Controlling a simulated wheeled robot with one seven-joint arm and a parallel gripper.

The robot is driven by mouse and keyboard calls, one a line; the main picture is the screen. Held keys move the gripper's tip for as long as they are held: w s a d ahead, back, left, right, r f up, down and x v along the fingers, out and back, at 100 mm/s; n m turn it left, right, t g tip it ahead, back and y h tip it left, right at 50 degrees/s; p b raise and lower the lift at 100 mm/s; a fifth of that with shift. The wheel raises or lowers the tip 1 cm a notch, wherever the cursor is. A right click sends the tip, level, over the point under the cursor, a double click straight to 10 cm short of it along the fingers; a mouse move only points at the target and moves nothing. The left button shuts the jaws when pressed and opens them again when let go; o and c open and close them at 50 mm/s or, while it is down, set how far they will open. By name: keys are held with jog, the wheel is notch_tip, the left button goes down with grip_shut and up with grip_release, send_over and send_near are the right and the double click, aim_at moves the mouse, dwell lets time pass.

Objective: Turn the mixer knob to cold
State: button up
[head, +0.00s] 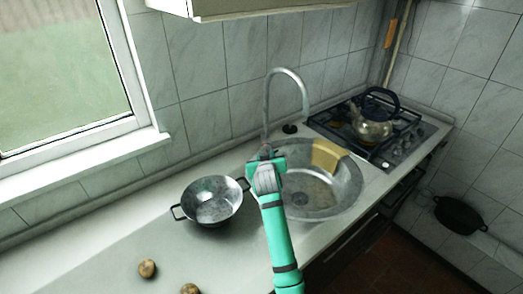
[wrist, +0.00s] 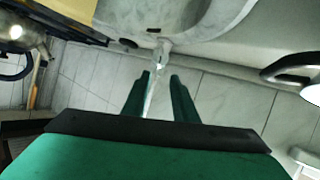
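The mixer tap is a grey metal pipe (head: 286,73) that rises behind the round sink and bends over it. In the wrist view its base (wrist: 164,47) and a thin upright length of pipe (wrist: 150,98) show. My gripper (head: 264,150) is at the tap's lower part, seen from above and behind in the head view. In the wrist view its two green fingers (wrist: 159,75) are apart, with the pipe showing between them and the tap base just beyond the tips. I cannot make out the knob clearly or tell contact; my gripper covers the tap's foot in the head view.
The sink (head: 345,190) holds a yellow cloth (head: 327,153) over its rim. A two-handled metal pot (head: 211,200) stands close left of my gripper. A small black round piece (head: 290,128) sits right of the tap. A kettle (head: 373,122) stands on the hob. Two potatoes (head: 147,268) lie front left.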

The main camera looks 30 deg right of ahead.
aim_at(266, 148)
jog(key=x, duration=0.8)
jog(key=shift+w, duration=0.25)
jog(key=shift+w+d+f, duration=0.15)
jog(key=shift+d, duration=0.05)
jog(key=shift+s+d, duration=0.2)
jog(key=shift+d, duration=0.05)
jog(key=shift+w+a, duration=0.15)
jog(key=shift+a, duration=0.2)
jog(key=c, duration=0.4)
jog(key=shift+d, duration=0.1)
grip_shut()
